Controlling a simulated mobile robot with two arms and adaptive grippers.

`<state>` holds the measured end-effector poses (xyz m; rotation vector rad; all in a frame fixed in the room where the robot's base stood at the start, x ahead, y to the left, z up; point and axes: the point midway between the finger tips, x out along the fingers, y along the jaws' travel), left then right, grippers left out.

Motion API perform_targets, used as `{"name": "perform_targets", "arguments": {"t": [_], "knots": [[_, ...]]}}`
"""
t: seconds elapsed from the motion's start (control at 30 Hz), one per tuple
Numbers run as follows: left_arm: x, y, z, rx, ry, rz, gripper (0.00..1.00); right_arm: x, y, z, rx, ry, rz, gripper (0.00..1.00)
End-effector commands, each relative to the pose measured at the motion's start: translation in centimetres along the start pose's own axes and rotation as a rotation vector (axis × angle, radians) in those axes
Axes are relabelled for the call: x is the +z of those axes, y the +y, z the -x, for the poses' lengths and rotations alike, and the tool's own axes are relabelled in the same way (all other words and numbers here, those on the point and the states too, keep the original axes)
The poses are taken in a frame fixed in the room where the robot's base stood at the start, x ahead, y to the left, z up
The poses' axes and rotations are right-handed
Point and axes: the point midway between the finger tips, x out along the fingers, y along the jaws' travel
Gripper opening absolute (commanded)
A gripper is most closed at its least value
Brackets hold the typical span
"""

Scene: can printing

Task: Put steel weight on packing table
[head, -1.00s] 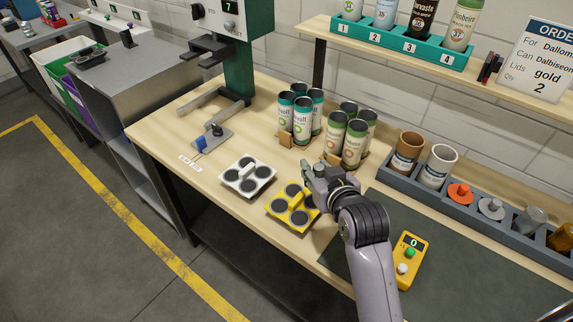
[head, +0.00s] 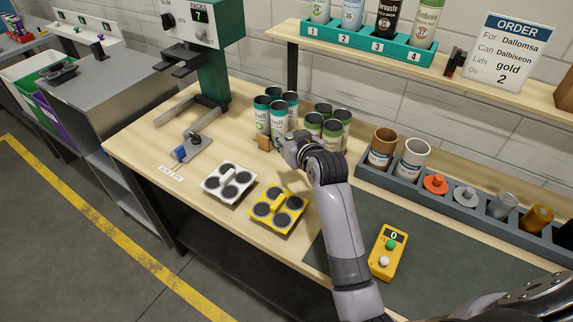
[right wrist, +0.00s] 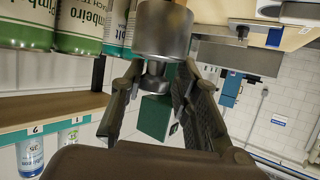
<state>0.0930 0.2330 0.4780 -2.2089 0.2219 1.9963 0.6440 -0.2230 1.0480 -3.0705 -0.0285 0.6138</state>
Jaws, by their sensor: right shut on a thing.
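The steel weight (right wrist: 163,28) is a grey metal cylinder with a narrower neck and a knob, seen in the right wrist view. My right gripper (right wrist: 158,85) is shut on its neck, with a finger on each side. In the head view my right gripper (head: 288,147) is over the wooden table (head: 130,150), by the front of the green and white cans. No label shows which table is the packing table. My left gripper is not in view.
Teal-topped cans (head: 262,118) and green cans (head: 333,132) stand close to the gripper. A white tray (head: 213,184) and a yellow tray (head: 265,222) lie in front. A green press (head: 228,60) stands to the left. A grey rack (head: 398,188) and a yellow counter (head: 383,262) are at right.

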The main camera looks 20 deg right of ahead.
Motion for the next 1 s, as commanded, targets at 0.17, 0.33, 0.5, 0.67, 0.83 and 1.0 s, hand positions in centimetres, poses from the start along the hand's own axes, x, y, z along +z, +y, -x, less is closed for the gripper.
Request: {"name": "perform_targets", "arguments": {"t": [0.17, 0.33, 0.5, 0.67, 0.83, 1.0], "knots": [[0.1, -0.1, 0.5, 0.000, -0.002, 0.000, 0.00, 3.5, 0.0, -1.5, 0.000, 0.002, 0.000, 0.00], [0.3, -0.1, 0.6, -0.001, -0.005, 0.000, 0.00, 5.1, 0.1, -2.2, 0.000, 0.007, 0.000, 0.00], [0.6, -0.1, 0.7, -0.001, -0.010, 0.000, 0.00, 6.7, 0.1, -2.8, 0.001, 0.002, 0.000, 0.00], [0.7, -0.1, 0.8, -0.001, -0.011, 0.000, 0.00, 8.7, 0.1, -3.7, 0.000, 0.005, 0.001, 0.00], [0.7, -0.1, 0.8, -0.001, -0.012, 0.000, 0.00, 9.2, 0.2, -3.9, 0.001, 0.008, 0.001, 0.00], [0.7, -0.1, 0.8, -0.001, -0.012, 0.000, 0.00, 9.2, 0.2, -3.9, 0.001, 0.008, 0.001, 0.00]]}}
